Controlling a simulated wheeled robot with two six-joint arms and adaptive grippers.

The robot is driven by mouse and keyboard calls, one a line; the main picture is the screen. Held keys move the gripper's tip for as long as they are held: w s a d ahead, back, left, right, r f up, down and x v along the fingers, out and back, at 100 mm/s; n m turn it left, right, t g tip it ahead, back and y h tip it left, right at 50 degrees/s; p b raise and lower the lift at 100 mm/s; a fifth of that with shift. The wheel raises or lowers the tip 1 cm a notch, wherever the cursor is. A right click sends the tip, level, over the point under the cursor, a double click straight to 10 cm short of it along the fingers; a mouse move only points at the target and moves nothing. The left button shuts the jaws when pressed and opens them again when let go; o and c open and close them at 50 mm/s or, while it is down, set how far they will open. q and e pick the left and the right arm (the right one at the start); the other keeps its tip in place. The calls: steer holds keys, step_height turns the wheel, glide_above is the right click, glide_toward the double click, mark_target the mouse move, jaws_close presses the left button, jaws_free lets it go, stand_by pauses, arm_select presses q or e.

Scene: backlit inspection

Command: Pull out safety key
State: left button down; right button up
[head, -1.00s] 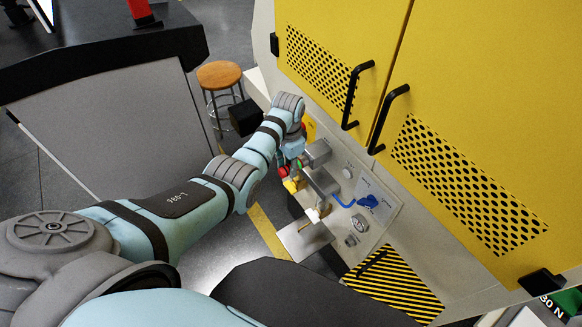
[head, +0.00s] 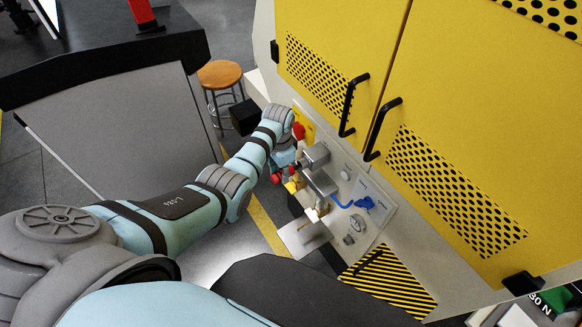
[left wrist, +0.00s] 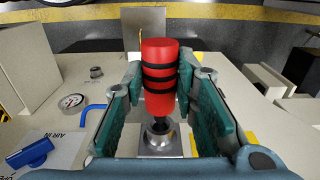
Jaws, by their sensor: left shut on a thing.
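The safety key is a red cylinder with black bands (left wrist: 160,78); it stands between my left gripper's two teal-padded fingers in the left wrist view. My left gripper (left wrist: 162,95) is shut on it. Below the red handle, a dark stem points at a round metal collar (left wrist: 159,136) on a grey block; I cannot tell whether its tip is still inside. In the head view, my left gripper (head: 284,168) is small and beside the panel, with a red end (head: 276,178) showing at it. My right gripper is not in view.
The panel carries a blue valve handle (head: 365,203), a gauge (head: 358,223), grey blocks (head: 319,181) and a metal plate (head: 304,234). A red knob (head: 299,131) sits on a yellow plate near my wrist. Yellow doors with black handles (head: 381,128) rise above. A stool (head: 220,74) stands behind.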

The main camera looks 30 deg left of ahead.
arm_select(q)
steer(key=shift+s+a, duration=0.3)
steer(key=shift+s, duration=0.2)
steer(key=shift+s+a, duration=0.3)
steer(key=shift+s, duration=0.2)
steer(key=shift+f, duration=0.1)
